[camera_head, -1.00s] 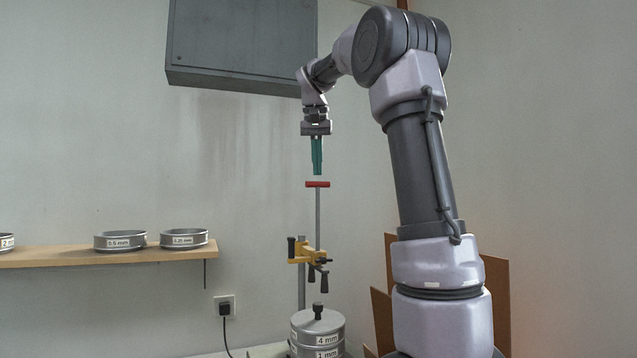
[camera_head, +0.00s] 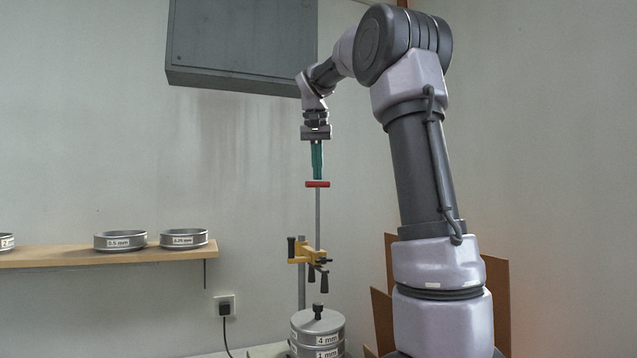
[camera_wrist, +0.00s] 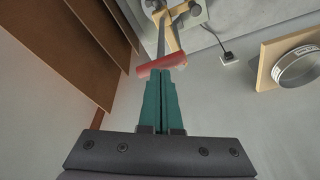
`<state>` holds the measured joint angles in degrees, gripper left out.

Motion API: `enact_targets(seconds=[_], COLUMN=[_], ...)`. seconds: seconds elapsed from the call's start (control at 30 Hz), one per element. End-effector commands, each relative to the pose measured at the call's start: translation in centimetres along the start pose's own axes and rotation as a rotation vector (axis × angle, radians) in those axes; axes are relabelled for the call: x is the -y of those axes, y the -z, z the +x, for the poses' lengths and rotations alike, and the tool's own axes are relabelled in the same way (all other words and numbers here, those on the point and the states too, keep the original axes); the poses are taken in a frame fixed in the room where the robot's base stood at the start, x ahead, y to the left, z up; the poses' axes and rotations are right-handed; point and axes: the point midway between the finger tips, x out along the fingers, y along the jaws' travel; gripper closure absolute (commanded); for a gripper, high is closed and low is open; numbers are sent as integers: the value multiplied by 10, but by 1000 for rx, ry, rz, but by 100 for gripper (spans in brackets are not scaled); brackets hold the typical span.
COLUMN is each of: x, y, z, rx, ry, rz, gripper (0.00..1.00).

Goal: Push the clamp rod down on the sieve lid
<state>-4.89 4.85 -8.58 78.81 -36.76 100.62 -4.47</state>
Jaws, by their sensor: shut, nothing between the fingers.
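The clamp rod (camera_head: 318,215) stands upright with a red crossbar handle (camera_head: 317,184) on its top. It passes through a yellow clamp bracket (camera_head: 302,255) on a grey post. My gripper (camera_head: 318,178) points down with its green fingers shut and empty, right above the red handle. In the wrist view the fingertips (camera_wrist: 163,75) meet the red handle (camera_wrist: 161,64); I cannot tell whether they touch it. The sieve lid (camera_head: 318,322), with a dark knob (camera_head: 318,307), tops the sieve stack (camera_head: 318,343). A gap shows between the rod's lower end and the knob.
A wooden shelf (camera_head: 100,257) with several sieves is at the left. A grey cabinet (camera_head: 240,45) hangs on the wall behind my gripper. A plug with a cord sits in a wall socket (camera_head: 225,306). Brown panels (camera_head: 382,318) stand behind my arm.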

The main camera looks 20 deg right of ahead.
Motion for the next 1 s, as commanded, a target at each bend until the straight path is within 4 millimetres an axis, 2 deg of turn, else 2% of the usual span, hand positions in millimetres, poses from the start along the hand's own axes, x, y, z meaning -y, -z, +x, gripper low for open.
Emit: enact_targets(seconds=[1.0], x=[0], y=[-9], z=[35], rx=[1], ry=[-1], rz=[-1], gripper=[100])
